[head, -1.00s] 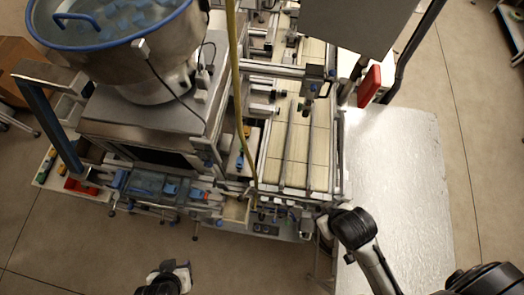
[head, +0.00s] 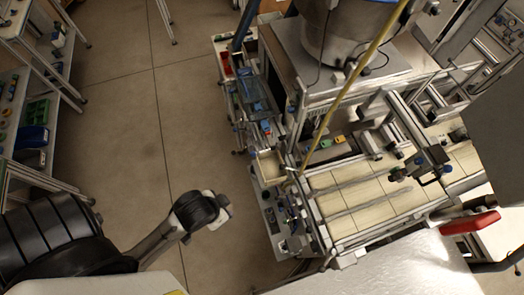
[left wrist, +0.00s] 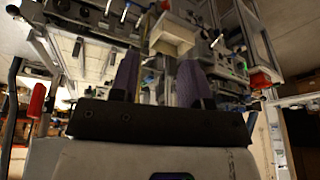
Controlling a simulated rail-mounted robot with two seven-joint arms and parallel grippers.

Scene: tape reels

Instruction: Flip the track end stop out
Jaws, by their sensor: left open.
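The tracks (head: 372,200), pale lanes with metal rails, are on the machine at the right of the head view. I cannot clearly tell the track end stop from the small fittings at their near ends. My left gripper (head: 224,213) is in front of the machine, over the floor, apart from it. In the left wrist view my left gripper (left wrist: 157,75) has its two dark purple fingers spread with nothing between them. The machine's front edge lies beyond them. My right gripper is not in view.
An open pale tray (head: 269,167) is fixed to the machine's front; it also shows in the left wrist view (left wrist: 172,38). A red handle (head: 470,222) is at the right. Shelves with parts stand at far left. Floor (head: 150,115) between is clear.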

